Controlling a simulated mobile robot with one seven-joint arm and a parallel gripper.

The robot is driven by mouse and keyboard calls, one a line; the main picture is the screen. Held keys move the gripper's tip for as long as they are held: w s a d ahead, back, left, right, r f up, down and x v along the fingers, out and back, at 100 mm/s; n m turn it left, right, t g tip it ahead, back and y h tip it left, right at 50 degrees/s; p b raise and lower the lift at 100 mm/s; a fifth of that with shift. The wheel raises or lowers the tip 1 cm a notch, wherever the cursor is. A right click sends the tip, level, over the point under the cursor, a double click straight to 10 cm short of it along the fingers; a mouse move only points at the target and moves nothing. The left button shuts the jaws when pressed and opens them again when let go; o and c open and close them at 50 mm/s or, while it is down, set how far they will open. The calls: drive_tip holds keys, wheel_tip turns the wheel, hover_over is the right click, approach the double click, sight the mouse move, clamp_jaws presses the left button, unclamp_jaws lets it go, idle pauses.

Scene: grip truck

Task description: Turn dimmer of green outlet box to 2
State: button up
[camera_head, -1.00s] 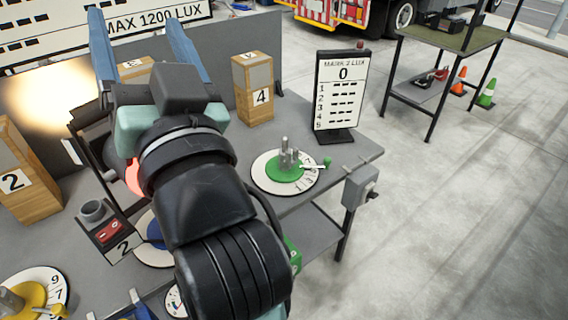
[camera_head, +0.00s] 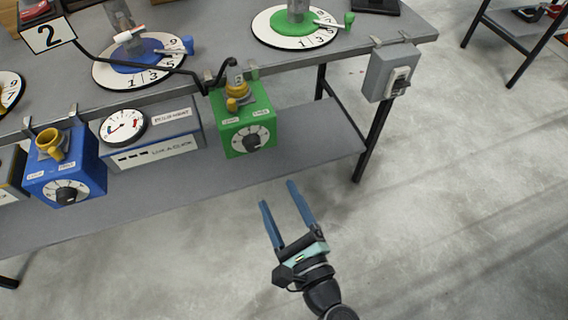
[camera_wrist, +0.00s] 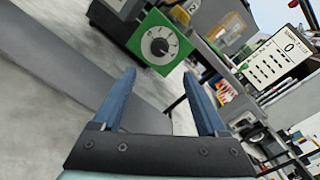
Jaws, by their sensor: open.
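The green outlet box (camera_head: 246,124) hangs at the front edge of the table, with a yellow plug on top and a black dimmer knob (camera_head: 252,141) on a white dial on its front. In the wrist view the green box (camera_wrist: 160,42) is ahead, above and between the fingers, and its dial knob (camera_wrist: 159,47) faces me, tilted. The dial numbers are too small to read. My gripper (camera_head: 279,193) is open and empty, below and slightly right of the box, apart from it. Its two blue fingers also show in the wrist view (camera_wrist: 164,98).
A lower shelf (camera_head: 310,140) runs behind and below the boxes. A grey switch box (camera_head: 391,72) is at the table's right end. The floor in front is clear.

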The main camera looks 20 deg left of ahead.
sight(254, 147)
drive_tip(key=b+x, duration=0.1)
drive_tip(key=x, duration=1.2)
clamp_jaws()
